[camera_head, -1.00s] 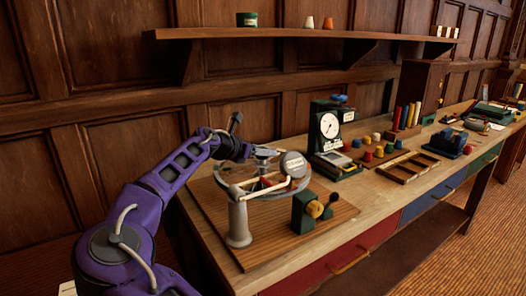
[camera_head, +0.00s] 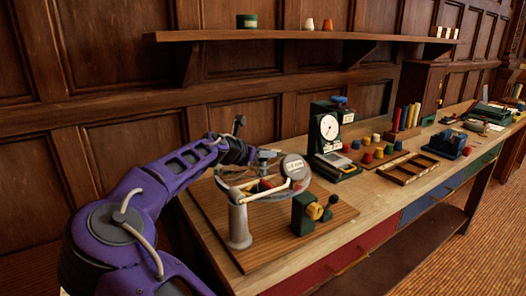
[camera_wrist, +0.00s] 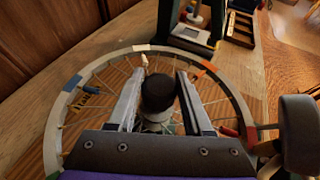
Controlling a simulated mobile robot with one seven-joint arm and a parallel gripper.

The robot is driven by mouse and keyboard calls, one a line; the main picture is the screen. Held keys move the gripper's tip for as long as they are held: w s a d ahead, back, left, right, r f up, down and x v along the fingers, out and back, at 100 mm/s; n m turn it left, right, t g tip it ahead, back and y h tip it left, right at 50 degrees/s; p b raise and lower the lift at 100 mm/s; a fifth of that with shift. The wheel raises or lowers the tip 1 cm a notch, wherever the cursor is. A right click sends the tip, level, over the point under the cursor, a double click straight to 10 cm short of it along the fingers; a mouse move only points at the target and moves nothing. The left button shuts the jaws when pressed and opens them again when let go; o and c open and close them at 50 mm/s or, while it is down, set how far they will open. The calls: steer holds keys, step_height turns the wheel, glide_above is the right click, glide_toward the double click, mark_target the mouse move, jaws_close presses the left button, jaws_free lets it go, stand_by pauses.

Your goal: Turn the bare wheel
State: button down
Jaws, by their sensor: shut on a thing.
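The bare wheel lies flat, with a pale rim (camera_wrist: 110,55), thin spokes and coloured marks, in the wrist view. In the head view the wheel (camera_head: 230,185) sits raised on a grey post (camera_head: 239,226) above a wooden board. A dark round knob (camera_wrist: 158,92) stands up near the middle of the wheel. My gripper (camera_wrist: 163,76) is shut on this knob, one finger on each side, seen from above. In the head view my gripper (camera_head: 264,158) is over the wheel's far side, and its fingertips are too small to make out.
A round grey labelled disc (camera_head: 293,167) stands at the wheel's right edge. A dial gauge (camera_head: 329,127) stands behind to the right. Coloured pegs and a wooden tray (camera_head: 408,167) lie farther right. A shelf (camera_head: 300,34) hangs above.

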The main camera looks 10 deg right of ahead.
steer(key=n+t+y, duration=0.2)
steer(key=n+y, duration=0.1)
steer(key=shift+n+t+y+p, duration=0.3)
steer(key=shift+t+p, duration=0.1)
steer(key=shift+n+t+y, duration=0.5)
steer(key=shift+n+y, duration=0.5)
steer(key=shift+n, duration=0.1)
steer(key=shift+a, duration=0.1)
steer(key=shift+c, duration=1.5)
jaws_free()
steer(key=p+v, duration=0.2)
steer(key=v, duration=1.5)
steer(key=shift+s, duration=0.2)
